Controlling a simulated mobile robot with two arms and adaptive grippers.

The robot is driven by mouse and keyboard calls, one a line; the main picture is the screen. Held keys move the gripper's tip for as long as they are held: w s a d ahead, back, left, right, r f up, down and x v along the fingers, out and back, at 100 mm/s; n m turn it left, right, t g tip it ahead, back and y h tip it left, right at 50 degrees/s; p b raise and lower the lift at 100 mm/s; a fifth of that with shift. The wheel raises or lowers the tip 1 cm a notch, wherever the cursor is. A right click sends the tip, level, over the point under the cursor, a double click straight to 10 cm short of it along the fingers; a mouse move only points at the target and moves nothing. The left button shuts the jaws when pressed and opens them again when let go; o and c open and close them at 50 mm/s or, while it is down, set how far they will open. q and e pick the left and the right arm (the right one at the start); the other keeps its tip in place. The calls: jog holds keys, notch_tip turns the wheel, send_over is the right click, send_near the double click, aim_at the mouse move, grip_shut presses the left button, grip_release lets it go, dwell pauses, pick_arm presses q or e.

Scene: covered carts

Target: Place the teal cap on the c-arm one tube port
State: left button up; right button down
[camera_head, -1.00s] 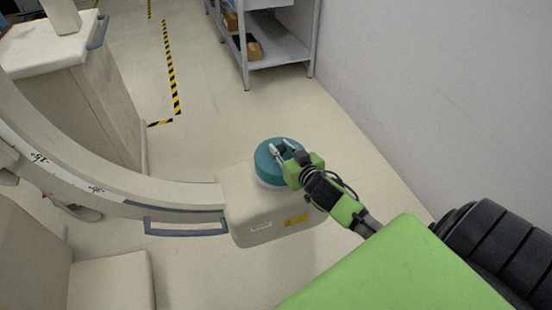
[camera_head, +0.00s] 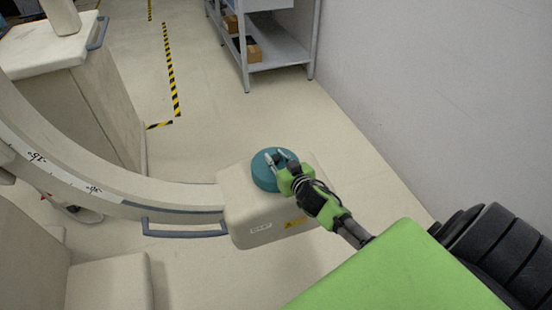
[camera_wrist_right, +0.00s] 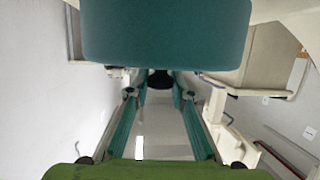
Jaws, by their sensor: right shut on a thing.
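The teal cap (camera_head: 264,176) is a short round disc on top of the beige tube housing at the end of the C-arm (camera_head: 250,212). My right gripper (camera_head: 275,158) is shut on the cap from above. In the right wrist view the cap (camera_wrist_right: 166,35) fills the top middle, with the gripper fingers (camera_wrist_right: 158,105) reaching to it. The tube port is hidden under the cap. Whether the cap is fully seated cannot be told, but no white ring shows beneath it. My left gripper is not in view.
The curved C-arm (camera_head: 130,188) runs to the left, with a grey handle bar (camera_head: 185,231) below it. A beige cabinet (camera_head: 100,90) stands at the upper left. A grey shelf (camera_head: 275,50) with boxes stands at the back, beside a plain wall (camera_head: 430,100).

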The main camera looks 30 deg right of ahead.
jog(key=c, duration=1.8)
grip_release()
jog(key=shift+f, duration=0.1)
jog(key=shift+r, duration=0.2)
jog(key=shift+s, duration=0.35)
jog(key=v, duration=1.1)
jog(key=shift+s+a+p, duration=0.1)
jog(key=shift+s+p, duration=0.05)
jog(key=shift+p, duration=0.2)
